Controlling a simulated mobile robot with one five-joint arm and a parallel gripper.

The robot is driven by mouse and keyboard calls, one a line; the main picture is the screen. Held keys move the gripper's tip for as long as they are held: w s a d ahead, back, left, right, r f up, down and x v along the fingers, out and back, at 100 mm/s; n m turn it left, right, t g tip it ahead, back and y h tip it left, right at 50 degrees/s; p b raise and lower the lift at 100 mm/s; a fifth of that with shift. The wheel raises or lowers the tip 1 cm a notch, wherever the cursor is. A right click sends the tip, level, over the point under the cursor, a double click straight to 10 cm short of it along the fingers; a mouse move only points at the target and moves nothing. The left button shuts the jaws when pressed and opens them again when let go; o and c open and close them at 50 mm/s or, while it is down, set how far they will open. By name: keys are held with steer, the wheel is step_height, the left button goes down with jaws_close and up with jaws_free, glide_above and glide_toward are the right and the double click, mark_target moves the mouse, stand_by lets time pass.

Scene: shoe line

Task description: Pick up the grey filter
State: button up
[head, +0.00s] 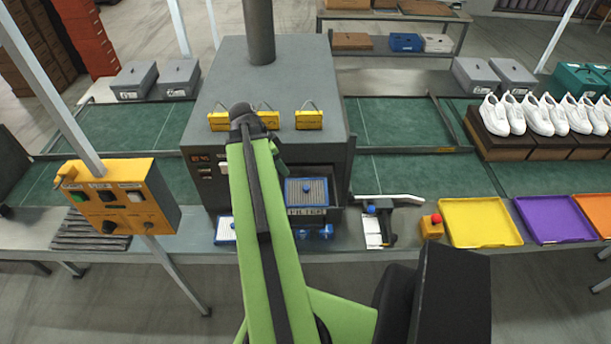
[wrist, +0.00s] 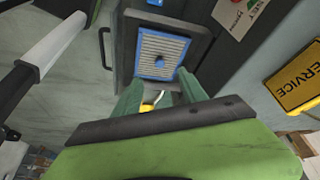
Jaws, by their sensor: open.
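A blue-framed filter with grey pleats (head: 306,190) sits in the front opening of the grey machine, above a label reading FILTER. In the wrist view a blue-framed filter with pale grey pleats (wrist: 161,52) lies in a dark surround, beyond the fingertips. A second blue-framed, paler filter (head: 226,230) lies on the bench left of my arm, partly hidden by it. My gripper (wrist: 160,92) is open, its green fingers apart and nothing visibly held between them. In the head view my arm hides most of the gripper.
The grey machine (head: 215,105) has yellow pieces on top. A yellow control box (head: 115,195) stands left. A dark tool (head: 380,215), a red button (head: 435,220), and yellow (head: 480,222) and purple (head: 555,220) trays lie right. A SERVICE sign (wrist: 297,85) is at the wrist view's right.

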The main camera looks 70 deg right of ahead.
steer(key=s+r, duration=0.1)
steer(key=s, duration=0.1)
steer(key=b, duration=1.1)
glide_above(306, 187)
steer(key=w+a, duration=0.2)
steer(key=a, duration=0.1)
steer(key=shift+m, duration=0.4)
steer(key=f, duration=1.1)
steer(key=shift+w+d+f, duration=0.15)
steer(key=shift+d+f, duration=0.05)
steer(key=shift+d, duration=0.05)
steer(key=shift+s+d+f+b, duration=0.15)
steer(key=shift+s+f+b, duration=0.05)
steer(key=shift+b, duration=0.15)
steer(key=b+x, duration=0.4)
steer(key=x, duration=0.1)
steer(key=shift+s+d+b, duration=0.1)
steer(key=shift+d+b, duration=0.05)
steer(key=shift+b, duration=0.15)
steer(key=shift+r, duration=0.15)
jaws_close()
